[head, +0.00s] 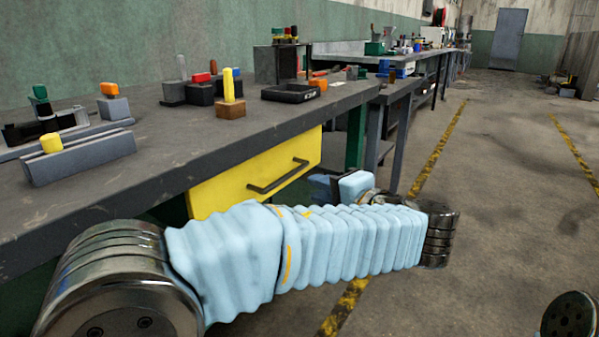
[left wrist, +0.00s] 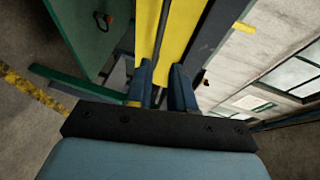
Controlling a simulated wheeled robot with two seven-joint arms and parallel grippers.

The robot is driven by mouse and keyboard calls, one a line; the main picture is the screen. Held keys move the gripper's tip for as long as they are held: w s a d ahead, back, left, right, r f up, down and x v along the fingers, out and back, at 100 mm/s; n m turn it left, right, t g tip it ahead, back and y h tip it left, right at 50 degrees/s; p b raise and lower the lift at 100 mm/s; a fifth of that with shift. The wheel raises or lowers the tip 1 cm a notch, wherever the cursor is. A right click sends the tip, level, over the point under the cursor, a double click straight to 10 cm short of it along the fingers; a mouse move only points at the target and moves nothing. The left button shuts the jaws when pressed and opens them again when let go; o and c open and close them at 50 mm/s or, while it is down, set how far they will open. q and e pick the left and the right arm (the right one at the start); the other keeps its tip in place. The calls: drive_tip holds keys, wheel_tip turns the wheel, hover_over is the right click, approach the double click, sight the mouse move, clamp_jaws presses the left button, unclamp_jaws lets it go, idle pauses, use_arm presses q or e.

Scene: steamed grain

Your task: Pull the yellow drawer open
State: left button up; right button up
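The yellow drawer (head: 232,183) sits under the near workbench's top and looks closed in the head view. Its dark bar handle (head: 278,177) runs across its front. My left gripper (head: 318,186) is just right of the handle, partly hidden by my own arm and wrist. In the left wrist view, my left gripper's two blue fingers (left wrist: 164,88) are apart. The yellow drawer front (left wrist: 181,30) lies ahead of them, and the dark handle (left wrist: 160,40) runs down toward the gap between them. I cannot tell whether the fingers touch the handle. My right gripper is not in view.
The grey workbench top (head: 150,172) overhangs the drawer. It carries a wooden block with a yellow peg (head: 231,104), a black tray (head: 290,92) and a grey block (head: 78,157). A green bench leg (head: 356,136) stands right of the drawer. The floor (head: 500,200) to the right is clear.

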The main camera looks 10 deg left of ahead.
sight(288, 178)
use_arm(q)
drive_tip(key=x, duration=1.2)
drive_tip(key=shift+a+f, duration=0.2)
drive_tip(key=shift+f, duration=0.05)
drive_tip(key=shift+c, duration=0.5)
clamp_jaws()
